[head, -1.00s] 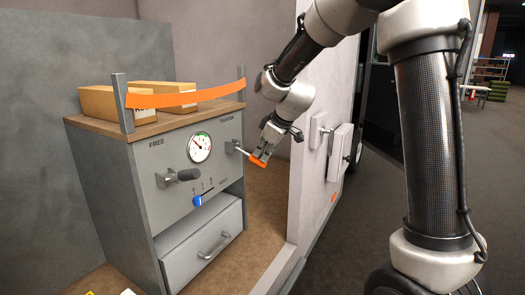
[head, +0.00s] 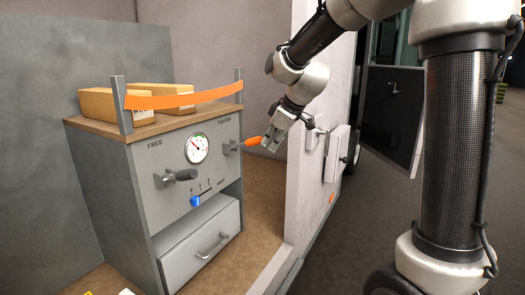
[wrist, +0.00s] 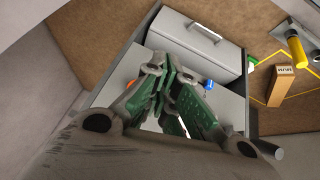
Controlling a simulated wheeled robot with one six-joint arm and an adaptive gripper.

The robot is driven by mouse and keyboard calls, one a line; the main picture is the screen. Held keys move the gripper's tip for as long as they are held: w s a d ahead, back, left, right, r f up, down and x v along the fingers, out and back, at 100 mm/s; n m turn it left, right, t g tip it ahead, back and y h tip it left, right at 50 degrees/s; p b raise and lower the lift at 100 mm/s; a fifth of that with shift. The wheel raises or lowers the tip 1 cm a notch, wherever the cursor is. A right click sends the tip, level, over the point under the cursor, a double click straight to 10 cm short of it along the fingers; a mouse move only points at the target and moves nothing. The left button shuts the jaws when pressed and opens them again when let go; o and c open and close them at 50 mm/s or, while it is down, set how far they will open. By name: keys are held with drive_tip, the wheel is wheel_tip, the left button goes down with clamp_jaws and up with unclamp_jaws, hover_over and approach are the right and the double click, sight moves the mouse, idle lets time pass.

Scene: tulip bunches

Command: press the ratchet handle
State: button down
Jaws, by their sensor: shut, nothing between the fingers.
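The ratchet handle is a metal lever with an orange grip (head: 252,141) on the right side of the grey cabinet's front, under a "TENSION" label. It points right and slightly up. My gripper (head: 270,146) is shut with nothing between its fingers. Its tips are at the outer end of the orange grip; whether they touch it I cannot tell. In the wrist view my gripper (wrist: 165,72) points toward the cabinet, and a bit of orange (wrist: 130,85) shows just left of the fingers, mostly hidden by them.
The cabinet (head: 140,190) has a dial gauge (head: 197,148), a dark-gripped knob (head: 180,176) near "FREE", a blue slider (head: 196,201) and a drawer (head: 205,247). Cartons (head: 105,105) sit on top behind an orange strap (head: 185,97). A pale wall edge (head: 300,190) stands close right of my gripper.

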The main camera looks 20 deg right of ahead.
drive_tip(key=s+d+r, duration=0.1)
drive_tip(key=s+d, duration=0.1)
drive_tip(key=s, duration=0.1)
drive_tip(key=s+d+r, duration=0.1)
drive_tip(key=shift+s+r, duration=0.2)
drive_tip(key=shift+r, duration=0.1)
idle(0.5)
drive_tip(key=w+a+r+n, duration=0.2)
drive_tip(key=w+a+r, duration=0.45)
drive_tip(key=a, duration=0.25)
wheel_tip(320, 180, up, 7)
drive_tip(key=w+m+g+h, duration=0.1)
drive_tip(key=m, duration=0.1)
drive_tip(key=shift+w+d, duration=0.35)
